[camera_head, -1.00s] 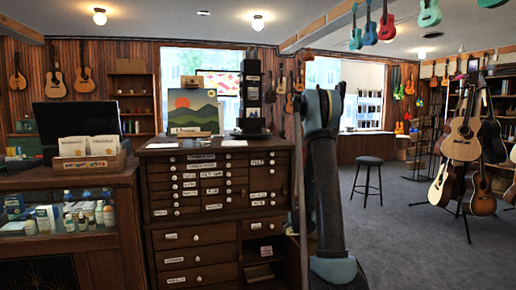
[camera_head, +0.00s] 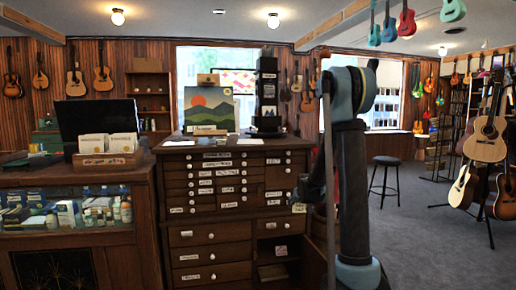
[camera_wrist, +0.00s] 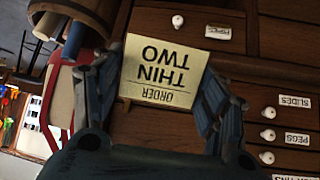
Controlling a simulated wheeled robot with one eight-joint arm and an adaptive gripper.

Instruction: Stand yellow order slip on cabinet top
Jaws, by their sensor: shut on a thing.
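The yellow order slip (camera_wrist: 165,62) is a pale yellow card reading "ORDER THIN TWO", upside down in the wrist view. My gripper (camera_wrist: 162,88) is shut on it, with a finger at each side edge. In the head view my gripper (camera_head: 308,190) is at the cabinet's right front, below the top's level; a small pale patch there may be the slip. The dark wood cabinet (camera_head: 210,240) has many labelled drawers with white knobs. Its top (camera_head: 195,149) holds a landscape picture (camera_head: 209,109) and a black stand (camera_head: 267,95). Drawer fronts (camera_wrist: 268,62) also show beside the slip in the wrist view.
The cabinet top has bare room along its front edge. A glass counter (camera_head: 75,190) with a card box (camera_head: 108,159) stands to the left. A stool (camera_head: 385,180) and guitars (camera_head: 488,135) are to the right. A barrel (camera_wrist: 85,15) shows in the wrist view.

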